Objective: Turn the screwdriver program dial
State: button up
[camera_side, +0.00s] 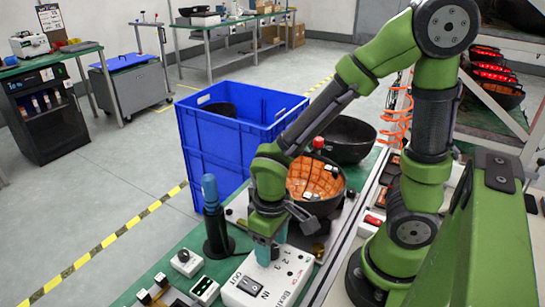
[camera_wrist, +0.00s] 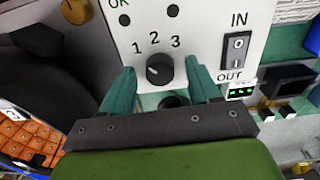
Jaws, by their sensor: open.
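The program dial (camera_wrist: 159,70) is a small dark round knob on a white control box (camera_wrist: 205,20), just below the printed numbers 1, 2 and 3. Which number it points at is hard to tell. My gripper (camera_wrist: 160,68) is open, with one teal finger on each side of the dial. A gap shows between the fingers and the knob in the wrist view. In the side view my gripper (camera_side: 267,250) points down over the far part of the white box (camera_side: 270,283), and the dial is hidden there. A blue-topped tool, possibly the screwdriver (camera_side: 210,190), stands upright in a black holder.
A black rocker switch (camera_wrist: 236,47) marked IN and OUT is right of the dial. A black bowl with an orange lining (camera_side: 315,178) stands behind my gripper. A blue crate (camera_side: 225,125) stands beyond the bench. Small switch boxes (camera_side: 186,262) lie left of the white box.

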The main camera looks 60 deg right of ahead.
aim_at(272, 248)
notch_tip(272, 248, up, 17)
dwell(0.4)
jog(key=shift+f, duration=0.1)
jog(key=d+m+t, duration=0.1)
jog(key=t, duration=0.1)
jog(key=d+r+m+t+y, duration=0.1)
jog(key=d+t, duration=0.1)
jog(key=d+m+t+y, duration=0.1)
jog(key=d+m+t, duration=0.1)
jog(key=t, duration=0.1)
jog(key=shift+w+d+r, duration=0.15)
jog(key=shift+w+r, duration=0.05)
jog(key=shift+r, duration=0.05)
dwell(1.2)
